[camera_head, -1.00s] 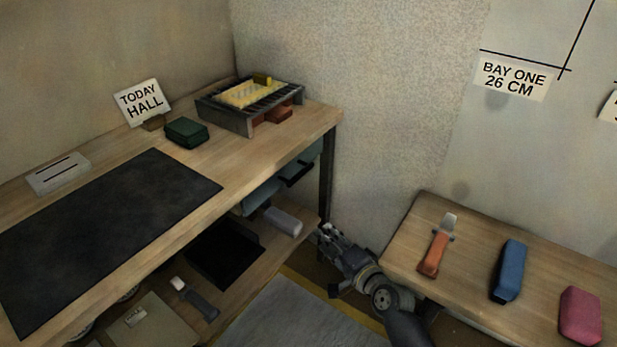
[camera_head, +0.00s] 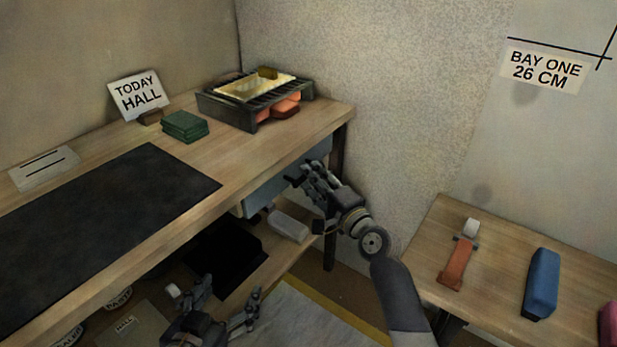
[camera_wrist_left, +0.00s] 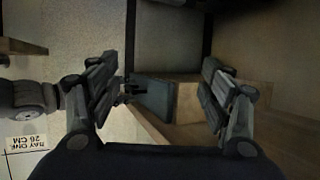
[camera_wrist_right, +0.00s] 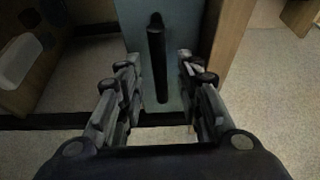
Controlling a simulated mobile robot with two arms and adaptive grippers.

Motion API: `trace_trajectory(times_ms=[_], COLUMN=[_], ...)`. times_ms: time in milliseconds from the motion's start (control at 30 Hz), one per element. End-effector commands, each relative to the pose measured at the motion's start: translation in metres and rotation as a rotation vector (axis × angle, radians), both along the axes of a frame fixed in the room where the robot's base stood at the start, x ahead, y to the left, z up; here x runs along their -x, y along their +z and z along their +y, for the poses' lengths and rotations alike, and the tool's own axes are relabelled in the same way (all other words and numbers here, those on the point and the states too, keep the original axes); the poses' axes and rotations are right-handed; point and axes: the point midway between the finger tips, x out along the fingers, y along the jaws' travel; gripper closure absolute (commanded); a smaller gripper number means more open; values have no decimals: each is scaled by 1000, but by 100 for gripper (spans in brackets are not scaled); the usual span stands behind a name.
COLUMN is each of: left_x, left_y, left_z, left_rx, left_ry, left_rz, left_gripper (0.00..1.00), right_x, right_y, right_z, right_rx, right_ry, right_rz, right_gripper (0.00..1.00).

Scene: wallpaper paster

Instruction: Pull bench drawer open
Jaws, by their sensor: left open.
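The bench drawer (camera_head: 268,193) is a blue-grey front under the right part of the wooden bench top (camera_head: 240,160). Its black bar handle (camera_wrist_right: 157,65) shows in the right wrist view, standing out from the drawer front (camera_wrist_right: 178,35). My right gripper (camera_head: 300,178) is at the drawer front; in the right wrist view its open fingers (camera_wrist_right: 158,85) lie either side of the handle, with gaps. In the head view the gripper hides the handle. My left gripper (camera_head: 222,295) is open and empty, low in front of the bench. The left wrist view shows the drawer (camera_wrist_left: 155,100) ahead, apart from its fingers.
A lower shelf holds a black tray (camera_head: 225,255) and a pale roll (camera_head: 288,226). A side table (camera_head: 500,240) with an orange-handled tool (camera_head: 459,262) and a blue block (camera_head: 541,283) stands right of my right arm. A dark bench leg (camera_head: 331,235) is close to my right gripper.

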Motion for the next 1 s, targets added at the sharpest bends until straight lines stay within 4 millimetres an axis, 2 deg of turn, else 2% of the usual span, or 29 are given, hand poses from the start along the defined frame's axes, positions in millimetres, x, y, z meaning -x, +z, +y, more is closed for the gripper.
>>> trace_trajectory(times_ms=[300,667,800,833,1000], left_x=[-14,-15,-15,-15,-15], left_y=[33,38,38,38,38], left_z=[-8,-9,-9,-9,-9], left_rx=[42,48,47,47,47], left_ry=[-11,-13,-12,-12,-12], left_rz=[-174,-196,-195,-195,-195], left_gripper=[27,27,27,27,27], right_x=[-21,-23,-23,-23,-23], right_y=[-1,0,0,0,0], right_z=[13,14,14,14,14], right_rx=[0,1,1,1,1], right_ry=[0,0,0,0,0], right_rz=[0,0,1,1,0], right_gripper=[67,67,96,100,100])
